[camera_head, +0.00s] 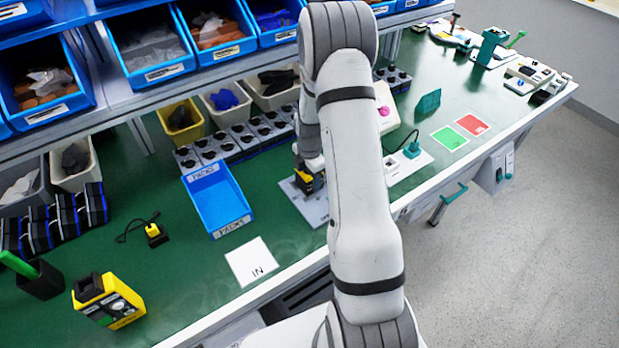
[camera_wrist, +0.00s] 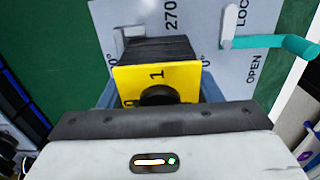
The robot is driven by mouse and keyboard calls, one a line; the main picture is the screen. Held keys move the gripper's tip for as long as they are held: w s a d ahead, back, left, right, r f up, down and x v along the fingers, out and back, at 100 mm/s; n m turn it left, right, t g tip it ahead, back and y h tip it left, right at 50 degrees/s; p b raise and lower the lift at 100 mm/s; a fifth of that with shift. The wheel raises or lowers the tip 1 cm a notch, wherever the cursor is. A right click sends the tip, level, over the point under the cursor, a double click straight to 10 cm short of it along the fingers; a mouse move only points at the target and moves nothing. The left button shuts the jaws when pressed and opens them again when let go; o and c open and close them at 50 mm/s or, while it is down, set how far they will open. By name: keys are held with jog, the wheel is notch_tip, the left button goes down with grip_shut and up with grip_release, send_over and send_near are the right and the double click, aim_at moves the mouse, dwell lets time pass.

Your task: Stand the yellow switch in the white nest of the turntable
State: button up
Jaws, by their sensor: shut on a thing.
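The yellow switch (camera_wrist: 185,77) has a yellow face with a "1", a black knob and a black body. In the head view it (camera_head: 313,182) shows partly beside my arm. My gripper (camera_wrist: 158,88) is shut on it, with blue-grey fingers at both sides. The switch is over the grey turntable plate (camera_wrist: 185,15), which carries "270" and "0°" marks. The plate also shows in the head view (camera_head: 313,208). The white nest is largely hidden behind the switch, so I cannot tell whether the switch is seated or held above it.
A teal lever (camera_wrist: 280,42) by LOCK and OPEN marks is at the plate's right. A blue PACKS tray (camera_head: 218,200) stands to the left, with a white IN card (camera_head: 251,262) in front. A yellow-black boxed device (camera_head: 108,300) stands at the front left.

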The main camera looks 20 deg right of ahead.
jog(key=shift+r+p, duration=1.45)
jog(key=shift+r, duration=1.55)
